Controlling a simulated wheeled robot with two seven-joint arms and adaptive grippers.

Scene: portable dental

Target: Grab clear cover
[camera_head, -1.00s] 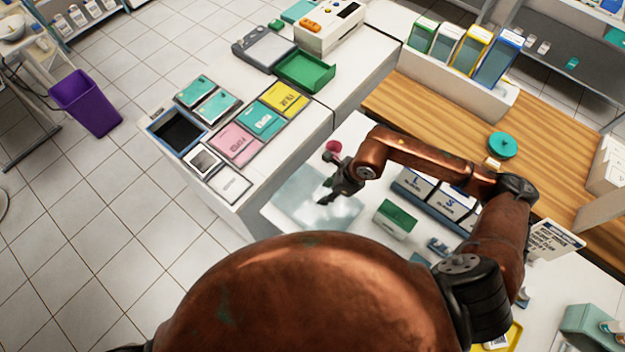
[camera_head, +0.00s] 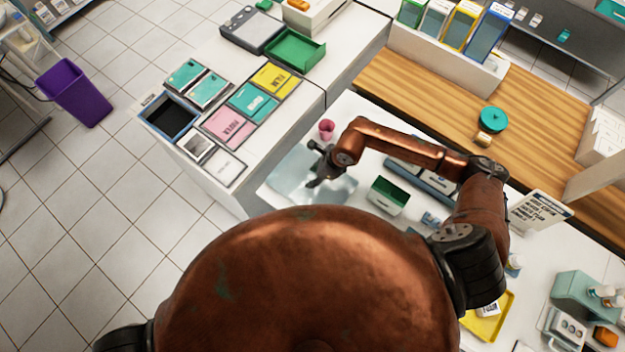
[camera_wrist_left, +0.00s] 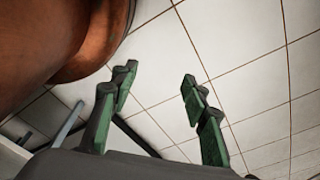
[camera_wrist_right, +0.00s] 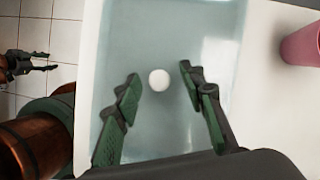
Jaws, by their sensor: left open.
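The clear cover (camera_head: 285,182) is a pale bluish see-through sheet or lid on the white counter. In the right wrist view the clear cover (camera_wrist_right: 215,60) fills the middle and has a round white knob (camera_wrist_right: 159,80). My right gripper (camera_head: 314,182) is above the cover. In the right wrist view my right gripper (camera_wrist_right: 157,80) is open, with the knob showing between its fingertips; I cannot tell how far above it they are. My left gripper (camera_wrist_left: 158,82) is open and empty over the tiled floor.
A pink cup (camera_head: 326,129) stands on the counter beside the cover. A green-and-white box (camera_head: 388,196) is to the right. Labelled colored trays (camera_head: 228,126) lie on the counter at left. A yellow tray (camera_head: 506,318) is near the front right.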

